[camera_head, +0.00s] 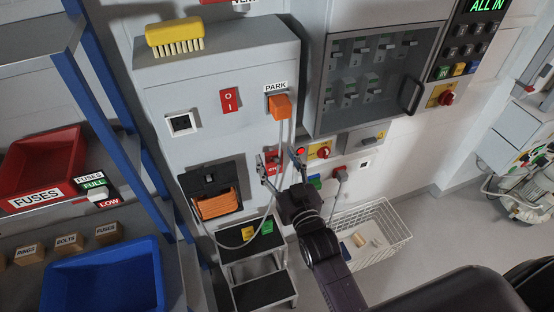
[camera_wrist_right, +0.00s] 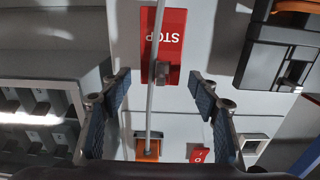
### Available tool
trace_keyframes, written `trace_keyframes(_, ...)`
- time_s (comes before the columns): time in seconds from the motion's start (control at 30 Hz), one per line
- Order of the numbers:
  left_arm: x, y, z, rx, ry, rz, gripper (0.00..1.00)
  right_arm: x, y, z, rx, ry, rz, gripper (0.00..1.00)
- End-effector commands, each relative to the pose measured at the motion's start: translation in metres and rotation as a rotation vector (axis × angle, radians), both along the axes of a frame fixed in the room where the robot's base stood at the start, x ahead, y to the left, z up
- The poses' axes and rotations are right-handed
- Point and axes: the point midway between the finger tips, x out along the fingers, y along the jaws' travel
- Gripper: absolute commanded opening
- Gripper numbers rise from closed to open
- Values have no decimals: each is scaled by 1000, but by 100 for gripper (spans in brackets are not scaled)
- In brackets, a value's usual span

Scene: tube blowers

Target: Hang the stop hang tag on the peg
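The red stop hang tag (camera_head: 272,162) is at the grey cabinet's front face, below the orange PARK plug. In the right wrist view the tag (camera_wrist_right: 177,30) appears upside down, with STOP in white. A small grey peg-like piece (camera_wrist_right: 162,72) overlaps its edge on the PARK side; I cannot tell whether the tag hangs on it. My right gripper (camera_head: 279,157) is open in front of the tag. Its fingers (camera_wrist_right: 161,82) are spread to either side, with nothing between them touching the pads. A pale cable crosses in front of the tag. My left gripper is not in view.
The orange PARK plug (camera_head: 279,106) has cables hanging past my right gripper. A black holder with an orange coil (camera_head: 216,205) is to the left. A step stool (camera_head: 262,290) and white wire basket (camera_head: 391,220) stand below. A grey panel door (camera_head: 385,80) is at upper right.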

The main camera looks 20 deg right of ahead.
Motion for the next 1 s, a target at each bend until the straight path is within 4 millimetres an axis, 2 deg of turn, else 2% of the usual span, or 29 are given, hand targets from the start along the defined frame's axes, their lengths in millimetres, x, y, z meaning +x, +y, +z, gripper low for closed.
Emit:
trace_keyframes(0.23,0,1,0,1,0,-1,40,-1,0,0,0,1,0,56)
trace_keyframes(0.37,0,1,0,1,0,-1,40,-11,0,-2,0,3,0,56)
trace_keyframes(0.8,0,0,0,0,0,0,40,-93,-3,-1,0,4,0,56)
trace_keyframes(1.0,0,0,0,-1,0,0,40,-115,-4,-1,0,2,0,56)
